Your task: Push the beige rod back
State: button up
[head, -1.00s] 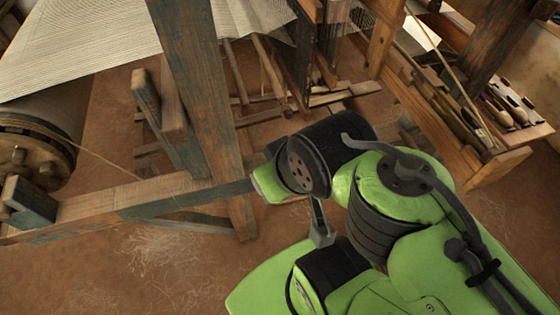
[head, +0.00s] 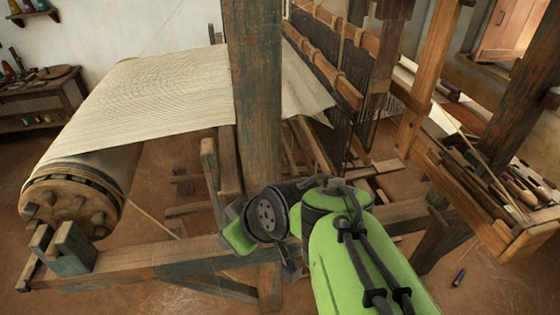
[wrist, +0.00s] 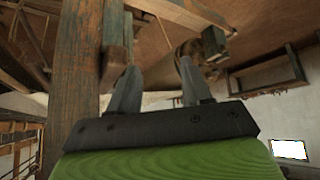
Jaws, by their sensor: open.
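My gripper (wrist: 157,80) shows in the wrist view with its two grey fingers apart and nothing between them. A weathered wooden loom post (wrist: 77,70) stands close at its left. In the head view the same kind of post (head: 255,120) rises behind my wrist, and my fingers are hidden. I cannot tell for sure which piece is the beige rod. Light brown rods (head: 325,45) run along the heddles at the loom's upper middle, and a thin pale stick (head: 478,150) leans over the tray at right. My gripper touches neither.
Woven cloth (head: 170,100) stretches to a large roller (head: 70,205) at left. A low beam (head: 150,260) crosses below my wrist. A wooden tray (head: 480,215) with several shuttles is at right. A small dark object (head: 460,277) lies on the floor.

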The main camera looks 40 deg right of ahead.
jog(key=b+x, duration=0.2)
jog(key=m+t+h+b, duration=0.6)
jog(key=t+h+b, duration=0.3)
jog(key=b, duration=0.4)
send_near(325, 163)
jog(key=shift+g+h, duration=0.4)
jog(key=shift+h, duration=0.1)
jog(key=p+x, duration=0.1)
jog(key=x, duration=0.2)
jog(key=p+x, duration=0.2)
jog(key=x, duration=0.1)
jog(key=p+x, duration=0.1)
jog(key=x, duration=0.3)
jog(key=shift+w+a+f, duration=0.25)
jog(key=shift+a+f, duration=0.05)
jog(key=shift+f, duration=0.1)
grip_shut()
